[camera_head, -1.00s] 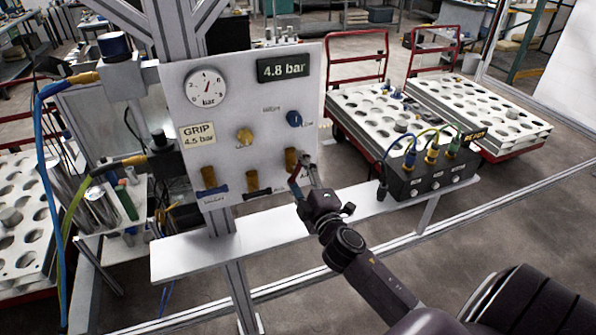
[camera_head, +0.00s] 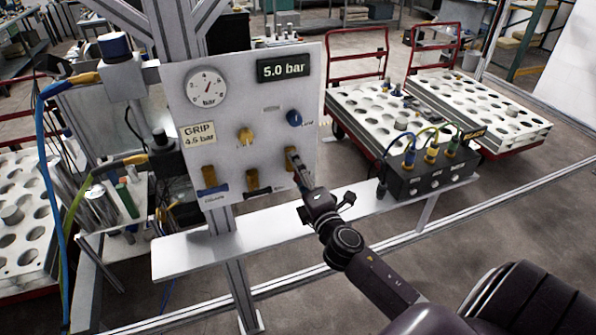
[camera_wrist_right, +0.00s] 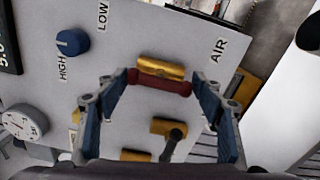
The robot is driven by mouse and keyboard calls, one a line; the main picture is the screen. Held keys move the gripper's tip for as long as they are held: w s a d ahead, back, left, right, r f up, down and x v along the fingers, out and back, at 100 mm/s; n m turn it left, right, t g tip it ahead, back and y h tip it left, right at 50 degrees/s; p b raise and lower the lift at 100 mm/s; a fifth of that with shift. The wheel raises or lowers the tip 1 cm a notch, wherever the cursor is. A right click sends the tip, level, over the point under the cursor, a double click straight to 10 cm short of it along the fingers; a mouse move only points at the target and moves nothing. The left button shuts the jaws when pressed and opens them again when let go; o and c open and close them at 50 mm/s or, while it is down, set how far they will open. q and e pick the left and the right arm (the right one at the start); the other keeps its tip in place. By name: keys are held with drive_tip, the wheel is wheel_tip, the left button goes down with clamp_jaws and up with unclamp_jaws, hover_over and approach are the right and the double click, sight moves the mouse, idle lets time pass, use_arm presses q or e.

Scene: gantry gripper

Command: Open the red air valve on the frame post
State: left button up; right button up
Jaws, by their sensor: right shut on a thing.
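The white panel (camera_head: 180,100) on the frame post carries brass valves along its lower edge. The red air valve's handle (camera_wrist_right: 160,87) shows in the right wrist view, lying across its brass body (camera_wrist_right: 160,68) near the printed word AIR. My right gripper (camera_head: 292,157) is at the rightmost valve, and its fingers (camera_wrist_right: 163,84) are shut on the red handle, one at each end. In the head view the gripper mostly hides this handle. The display (camera_head: 284,68) reads 5.0 bar. My left gripper is not in view.
The panel also has a gauge (camera_head: 206,87), a yellow knob (camera_head: 245,137), a blue knob (camera_head: 294,118) and two other brass valves (camera_head: 209,176) (camera_head: 252,180). A white shelf (camera_head: 190,255) runs below, with a black connector box (camera_head: 425,180) at its right. Carts stand behind.

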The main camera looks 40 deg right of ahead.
drive_tip(key=o, duration=0.9)
drive_tip(key=v, duration=1.2)
drive_tip(key=shift+a, duration=0.1)
